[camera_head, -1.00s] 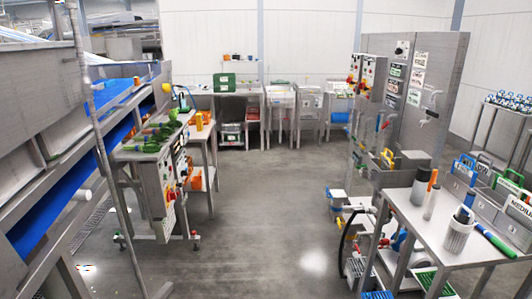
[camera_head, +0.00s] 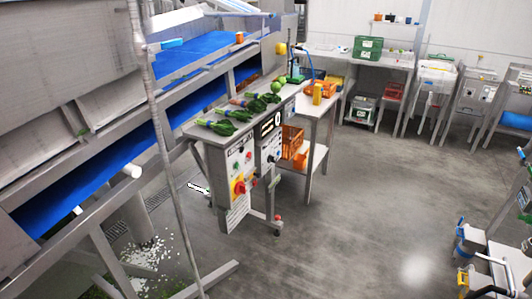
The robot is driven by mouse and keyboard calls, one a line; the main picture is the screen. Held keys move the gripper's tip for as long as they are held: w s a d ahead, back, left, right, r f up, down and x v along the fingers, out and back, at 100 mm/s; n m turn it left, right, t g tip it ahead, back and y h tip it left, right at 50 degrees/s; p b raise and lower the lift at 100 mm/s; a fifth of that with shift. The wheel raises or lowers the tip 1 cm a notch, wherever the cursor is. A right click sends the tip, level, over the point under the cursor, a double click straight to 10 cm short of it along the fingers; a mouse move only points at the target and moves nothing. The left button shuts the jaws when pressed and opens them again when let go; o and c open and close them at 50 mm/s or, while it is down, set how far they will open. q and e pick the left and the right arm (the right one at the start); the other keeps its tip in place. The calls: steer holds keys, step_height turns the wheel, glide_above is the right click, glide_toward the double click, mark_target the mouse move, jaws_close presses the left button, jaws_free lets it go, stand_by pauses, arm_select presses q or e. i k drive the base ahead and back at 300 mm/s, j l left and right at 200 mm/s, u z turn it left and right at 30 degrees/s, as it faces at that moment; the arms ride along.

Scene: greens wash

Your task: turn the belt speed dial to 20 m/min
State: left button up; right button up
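Control boxes hang on the front of a steel table with greens on it. The left box (camera_head: 236,160) carries a red-and-yellow rotary switch (camera_head: 240,187) and several small knobs. The right box (camera_head: 268,150) has a dark display with light digits (camera_head: 270,124), too small to read surely, and small controls below it. I cannot tell which knob is the belt speed dial, nor its setting. The blue belt (camera_head: 190,55) runs in a steel frame behind the table. Neither of my grippers is in view.
Leafy bunches (camera_head: 225,127) lie on the table top. A steel post (camera_head: 160,150) stands left of the boxes, with white bits (camera_head: 150,258) scattered on the floor. A second table holds orange crates (camera_head: 292,142). The grey floor (camera_head: 350,210) to the right is open.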

mark_target(270, 158)
steer(key=i+l+u, duration=0.3)
steer(key=i+l, duration=1.7)
steer(key=i, duration=0.1)
